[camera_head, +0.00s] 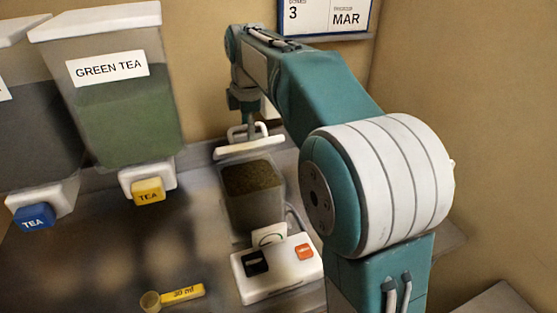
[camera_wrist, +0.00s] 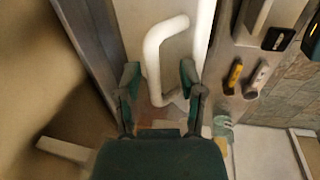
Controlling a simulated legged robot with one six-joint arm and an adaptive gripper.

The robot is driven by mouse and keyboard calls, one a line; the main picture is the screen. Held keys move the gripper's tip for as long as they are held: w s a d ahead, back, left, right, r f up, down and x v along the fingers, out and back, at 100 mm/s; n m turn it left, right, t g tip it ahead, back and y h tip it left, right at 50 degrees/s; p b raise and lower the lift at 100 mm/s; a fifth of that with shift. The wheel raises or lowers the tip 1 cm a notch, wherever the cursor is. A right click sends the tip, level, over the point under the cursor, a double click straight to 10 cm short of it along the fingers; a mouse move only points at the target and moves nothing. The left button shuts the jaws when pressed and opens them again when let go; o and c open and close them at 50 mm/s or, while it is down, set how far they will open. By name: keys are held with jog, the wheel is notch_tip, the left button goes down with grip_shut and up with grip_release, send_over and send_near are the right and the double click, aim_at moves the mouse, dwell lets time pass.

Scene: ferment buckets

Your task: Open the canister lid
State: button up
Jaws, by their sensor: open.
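The canister (camera_head: 254,207) is a clear container with dark contents at the centre of the head view. Its pale lid (camera_head: 248,148) lies across the top; whether it is fully seated I cannot tell. A white looped handle (camera_head: 240,133) rises from the lid. My gripper (camera_head: 244,120) is just above the lid by the handle, its fingers small and partly hidden there. In the wrist view my gripper (camera_wrist: 160,80) has its two fingers spread apart, with the bent white handle (camera_wrist: 153,60) between them in the picture. Contact is not clear.
A scale-like white device (camera_head: 277,275) stands in front of the canister. A yellow scoop (camera_head: 175,295) lies on the counter (camera_head: 85,260). The green tea dispenser (camera_head: 125,115) and its yellow tap (camera_head: 148,190) stand left. A calendar (camera_head: 325,15) hangs behind my arm.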

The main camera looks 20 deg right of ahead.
jog(key=s+f, duration=0.6)
jog(key=f, duration=0.1)
notch_tip(320, 180, up, 11)
jog(key=s, duration=0.3)
jog(key=s+f+m+t, duration=0.1)
jog(key=s+m, duration=0.5)
jog(key=s, duration=0.2)
jog(key=shift+d+f, duration=0.4)
jog(key=w+a+r+n+g, duration=0.1)
jog(key=w+n, duration=0.5)
jog(key=w, duration=0.3)
notch_tip(320, 180, down, 10)
jog(key=w, duration=0.2)
jog(key=shift+a+f, duration=0.1)
